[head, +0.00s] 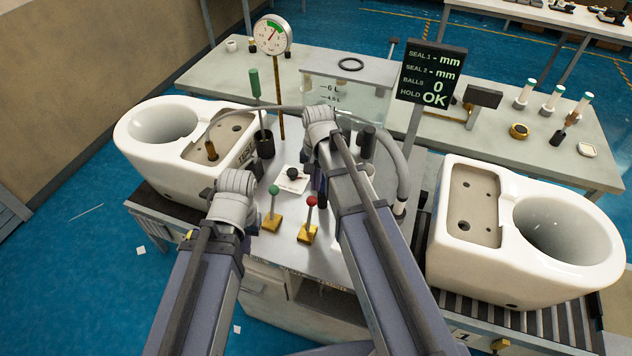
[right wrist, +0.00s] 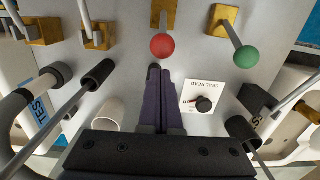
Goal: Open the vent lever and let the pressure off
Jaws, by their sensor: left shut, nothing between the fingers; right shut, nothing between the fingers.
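Two levers on yellow bases stand at the front of the bench: a green-knobbed one (head: 273,190) and a red-knobbed one (head: 311,202). Which is the vent lever is not readable. The right wrist view also shows the red knob (right wrist: 162,46) and green knob (right wrist: 246,57). My right gripper (right wrist: 155,72) is shut and empty, its tips close to the red knob; contact cannot be told. In the head view, its fingers (head: 320,188) show beside that knob. My left gripper (head: 250,226) is shut, left of the green lever and mostly hidden by its arm. A gauge (head: 271,37) stands behind.
White toilets stand left (head: 135,160) and right (head: 470,262) of the bench. A display (head: 430,75) reads balls 0, hold OK.

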